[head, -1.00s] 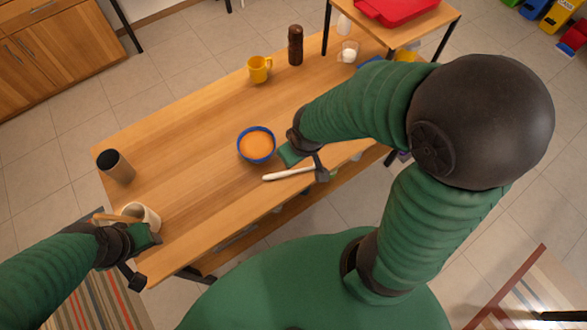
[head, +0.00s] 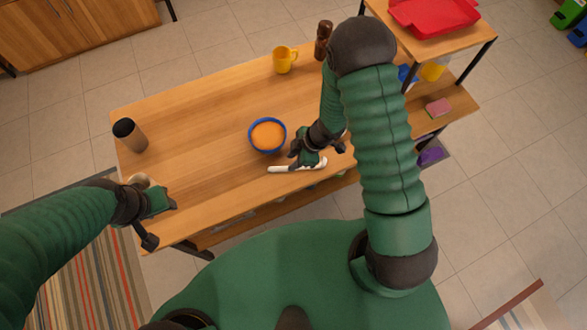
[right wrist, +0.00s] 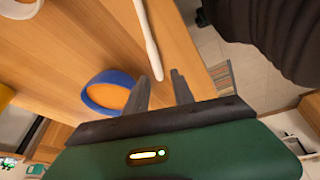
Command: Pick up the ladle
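The ladle (head: 284,169) lies near the front edge of the wooden table, showing as a pale, slim handle. Its handle (right wrist: 147,38) runs down from the top of the right wrist view. My right gripper (head: 310,161) is low over its right part in the head view. In the right wrist view my right gripper (right wrist: 160,78) is open, with the handle's near end between or just beyond the fingertips; I cannot tell whether they touch. My left gripper (head: 158,218) is by the table's left front corner; its fingers are not clear.
A dark-topped cylinder (head: 129,135) and a pale cup (head: 139,180) are at the left, the cup partly behind my left arm. A yellow mug (head: 285,60) and brown bottle (head: 323,40) are at the back.

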